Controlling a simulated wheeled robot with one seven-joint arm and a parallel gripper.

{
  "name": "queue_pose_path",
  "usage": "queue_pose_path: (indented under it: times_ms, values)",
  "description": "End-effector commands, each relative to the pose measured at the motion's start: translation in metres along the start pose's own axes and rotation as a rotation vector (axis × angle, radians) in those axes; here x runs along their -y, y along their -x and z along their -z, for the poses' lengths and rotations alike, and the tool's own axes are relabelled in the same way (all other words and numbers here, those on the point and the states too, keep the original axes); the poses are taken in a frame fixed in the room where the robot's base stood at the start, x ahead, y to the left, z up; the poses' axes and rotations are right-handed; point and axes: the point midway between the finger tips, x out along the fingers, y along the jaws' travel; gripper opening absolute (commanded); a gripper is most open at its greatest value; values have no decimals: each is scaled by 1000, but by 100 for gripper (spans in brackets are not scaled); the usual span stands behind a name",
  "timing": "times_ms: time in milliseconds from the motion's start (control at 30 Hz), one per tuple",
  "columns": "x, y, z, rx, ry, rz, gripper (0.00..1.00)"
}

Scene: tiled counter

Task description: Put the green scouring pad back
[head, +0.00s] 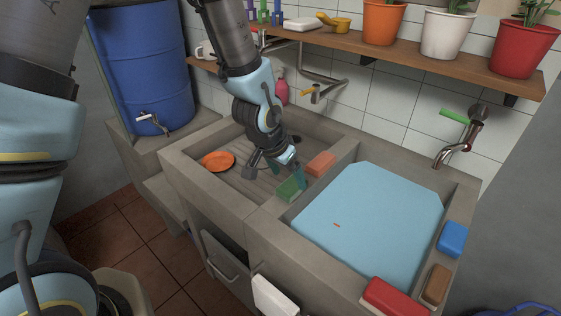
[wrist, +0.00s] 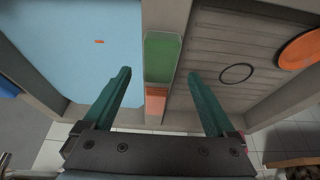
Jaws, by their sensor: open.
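The green scouring pad (head: 289,189) lies on the concrete divider between the two basins, near its front part. In the wrist view the green pad (wrist: 162,58) shows between and just beyond my fingertips. My gripper (head: 283,172) hangs low over the divider, pointing down. In the wrist view my gripper (wrist: 160,76) is open, with its teal fingers apart on either side of the divider and nothing held. I cannot tell whether a finger touches the pad.
An orange sponge (head: 321,163) sits on the divider behind the pad. The left basin holds an orange plate (head: 218,160); the right basin holds blue water (head: 375,215). Blue (head: 453,239), brown (head: 436,284) and red (head: 395,298) blocks lie on the right rim. A shelf (head: 420,66) with pots hangs above.

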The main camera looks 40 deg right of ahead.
Motion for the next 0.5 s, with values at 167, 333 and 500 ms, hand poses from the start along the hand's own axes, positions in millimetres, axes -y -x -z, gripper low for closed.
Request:
queue_pose_path:
  times_ms: [167,333,500]
  values:
    - [1,34,1,-5,2,2,91]
    - [1,60,0,-3,2,1,91]
    - [1,74,0,-1,0,1,91]
